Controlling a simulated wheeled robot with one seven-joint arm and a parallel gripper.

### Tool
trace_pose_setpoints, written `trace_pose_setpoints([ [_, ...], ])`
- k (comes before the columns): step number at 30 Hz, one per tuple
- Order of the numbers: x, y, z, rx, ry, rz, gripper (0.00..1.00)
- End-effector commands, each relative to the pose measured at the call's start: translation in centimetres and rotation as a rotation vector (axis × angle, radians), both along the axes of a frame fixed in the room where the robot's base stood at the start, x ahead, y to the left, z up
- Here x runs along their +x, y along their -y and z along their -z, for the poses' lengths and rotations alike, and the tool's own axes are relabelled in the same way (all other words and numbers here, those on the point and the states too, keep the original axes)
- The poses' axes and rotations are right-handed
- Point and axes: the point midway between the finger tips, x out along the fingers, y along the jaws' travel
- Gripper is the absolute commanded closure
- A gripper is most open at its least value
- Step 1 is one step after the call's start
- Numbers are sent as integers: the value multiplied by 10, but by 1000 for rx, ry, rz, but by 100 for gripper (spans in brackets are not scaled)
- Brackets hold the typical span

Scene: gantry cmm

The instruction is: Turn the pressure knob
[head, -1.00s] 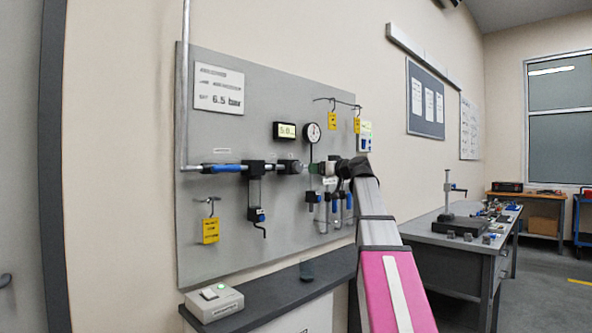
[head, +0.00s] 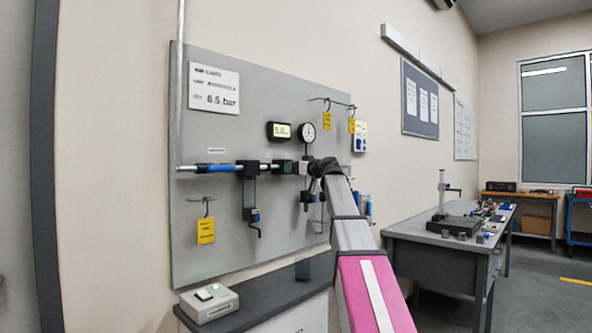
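The grey wall panel (head: 240,240) carries a horizontal pipe with a blue section (head: 215,168), a black filter unit (head: 250,210) and a dark fitting (head: 283,167). A round dial gauge (head: 307,133) and a digital display (head: 278,131), reading about 5.0, sit above. A sign (head: 214,88) reads 6.5 bar. My gripper (head: 303,168) is at the pipe line just below the gauge, right of the dark fitting. Its fingers are too small and hidden to tell open from shut. I cannot make out the pressure knob apart from the gripper and fittings, nor whether they touch.
A dark shelf (head: 255,297) below the panel holds a grey switch box (head: 209,302) with a green light. Yellow tags (head: 206,230) hang from hooks. A workbench (head: 440,240) with a stand stands at right. Open floor lies between the benches.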

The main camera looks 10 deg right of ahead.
Motion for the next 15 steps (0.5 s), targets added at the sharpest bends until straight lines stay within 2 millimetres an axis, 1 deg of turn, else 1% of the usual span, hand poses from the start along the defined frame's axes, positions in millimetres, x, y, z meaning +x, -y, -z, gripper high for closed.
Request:
trace_pose_setpoints([
  [2,0,0,0,0,0,0,25],
  [5,0,0,0,0,0,0,54],
  [6,0,0,0,0,0,0,67],
  [7,0,0,0,0,0,0,74],
  [15,-1,0,0,11,-8,-1,74],
])
